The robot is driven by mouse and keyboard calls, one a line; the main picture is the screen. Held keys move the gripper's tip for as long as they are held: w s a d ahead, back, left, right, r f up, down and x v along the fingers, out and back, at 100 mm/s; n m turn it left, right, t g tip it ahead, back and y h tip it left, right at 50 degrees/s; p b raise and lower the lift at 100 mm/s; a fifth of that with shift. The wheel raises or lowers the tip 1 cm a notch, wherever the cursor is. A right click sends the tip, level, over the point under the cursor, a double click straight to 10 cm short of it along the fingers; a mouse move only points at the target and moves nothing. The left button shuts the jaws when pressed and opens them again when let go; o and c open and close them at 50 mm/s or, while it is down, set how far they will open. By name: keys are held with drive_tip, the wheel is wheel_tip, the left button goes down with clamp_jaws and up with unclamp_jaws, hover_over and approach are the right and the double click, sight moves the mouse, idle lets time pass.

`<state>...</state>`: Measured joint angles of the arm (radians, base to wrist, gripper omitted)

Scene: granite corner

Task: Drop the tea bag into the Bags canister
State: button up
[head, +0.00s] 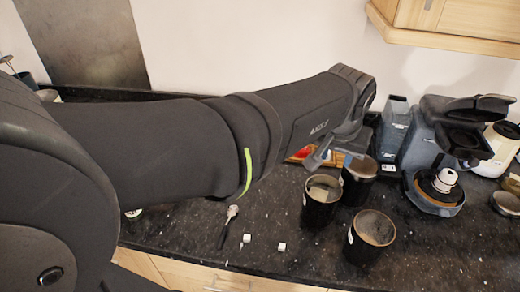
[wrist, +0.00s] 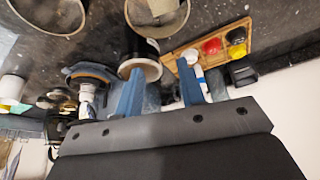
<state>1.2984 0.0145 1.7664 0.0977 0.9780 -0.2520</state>
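Three dark open canisters stand together: a back one (head: 358,182), a left one (head: 321,203) with pale pieces inside, and a front one (head: 369,238). Their labels are too small to read, so I cannot tell which is Bags. My gripper (head: 325,158) is just left of the back canister. In the wrist view my gripper (wrist: 160,92) has its blue fingers apart, with nothing clearly held. The back canister's rim (wrist: 140,67) shows close to the left finger. I cannot make out a tea bag with certainty.
A wooden tray (wrist: 180,54) with red, yellow and black items lies behind the gripper. A coffee machine (head: 435,205) stands right of the canisters. Two white cubes (head: 247,238) and a spoon (head: 229,225) lie front left. Bare dark counter (head: 310,263) is in front.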

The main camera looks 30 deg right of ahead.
drive_tip(key=v, duration=1.3)
drive_tip(key=shift+f, duration=0.15)
drive_tip(key=x, duration=1.6)
drive_tip(key=shift+d, duration=0.25)
drive_tip(key=shift+w, duration=0.15)
